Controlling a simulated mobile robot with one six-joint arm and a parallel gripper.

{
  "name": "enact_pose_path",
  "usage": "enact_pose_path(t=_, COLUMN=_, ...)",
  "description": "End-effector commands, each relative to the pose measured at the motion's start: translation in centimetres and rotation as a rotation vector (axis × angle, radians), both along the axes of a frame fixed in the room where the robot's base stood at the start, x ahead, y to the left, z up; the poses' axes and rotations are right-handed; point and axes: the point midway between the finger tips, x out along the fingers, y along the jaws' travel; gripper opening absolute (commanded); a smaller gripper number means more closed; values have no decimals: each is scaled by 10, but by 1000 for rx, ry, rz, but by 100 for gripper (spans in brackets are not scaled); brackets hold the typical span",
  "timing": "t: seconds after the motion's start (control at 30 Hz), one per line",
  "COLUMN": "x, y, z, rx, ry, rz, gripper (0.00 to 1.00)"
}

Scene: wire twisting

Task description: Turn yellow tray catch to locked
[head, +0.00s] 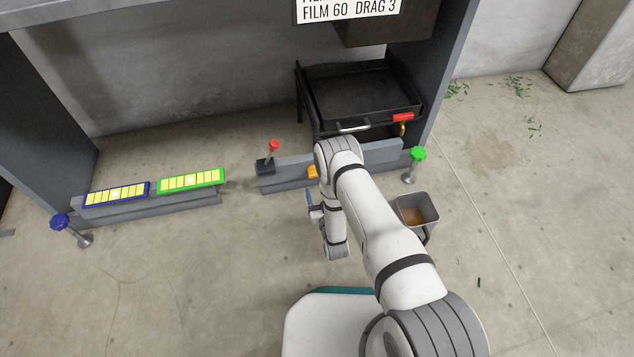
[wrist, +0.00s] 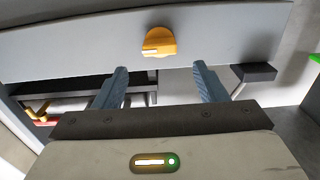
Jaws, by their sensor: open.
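A yellow-orange knob (wrist: 160,42) with a white mark sits on the grey panel in the wrist view. Its white mark lies on the left side, about level. The knob also shows in the head view (head: 312,172), partly hidden by my arm. My gripper (wrist: 160,68) is open and empty. Its two fingers point toward the panel on either side of the knob's line, apart from it. In the head view my gripper (head: 311,203) is mostly hidden by my arm. A small yellow piece (head: 402,130) hangs at the front right of the black tray (head: 360,95).
A red-topped lever (head: 273,147) stands at the panel's left end. A green knob on a post (head: 418,155) and a grey bin (head: 417,209) are at the right. Lit yellow panels (head: 190,181) and a blue knob (head: 61,221) are at the left. Open floor lies at front left.

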Motion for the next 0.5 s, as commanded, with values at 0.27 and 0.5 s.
enact_pose_path(t=0.27, x=43, y=12, z=-2, rx=1, ry=-2, rz=0, gripper=65)
enact_pose_path(t=0.5, x=58, y=17, z=0, rx=-1, ry=2, rz=0, gripper=65)
